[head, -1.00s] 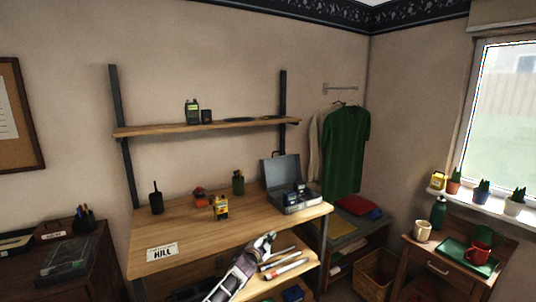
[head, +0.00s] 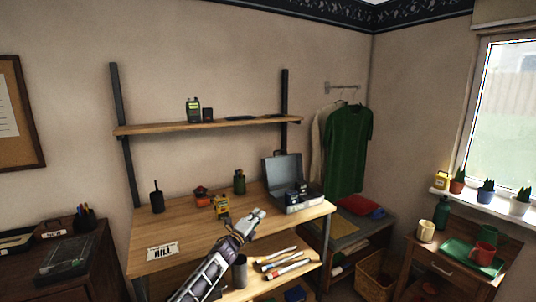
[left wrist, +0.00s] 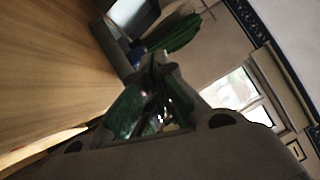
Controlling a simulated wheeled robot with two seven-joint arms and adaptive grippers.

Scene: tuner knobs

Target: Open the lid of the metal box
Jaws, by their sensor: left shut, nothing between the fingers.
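The grey metal box (head: 304,203) sits at the right end of the wooden workbench. Its lid (head: 282,168) stands raised at the back, and small dark items lie inside. My left gripper (head: 256,216) is over the front part of the bench, to the left of and nearer than the box, apart from it. It is shut and empty. In the left wrist view the gripper's fingers (left wrist: 156,72) point toward the bench's far end, with a grey-white surface, probably part of the box, beyond them. My right gripper is not in view.
A yellow device (head: 221,205), a red item (head: 201,193), a green radio (head: 239,182) and a black radio (head: 157,198) stand on the bench. A HILL sign (head: 162,252) lies at its front left. Brushes (head: 283,262) lie on the lower shelf. A wall shelf (head: 210,127) hangs above.

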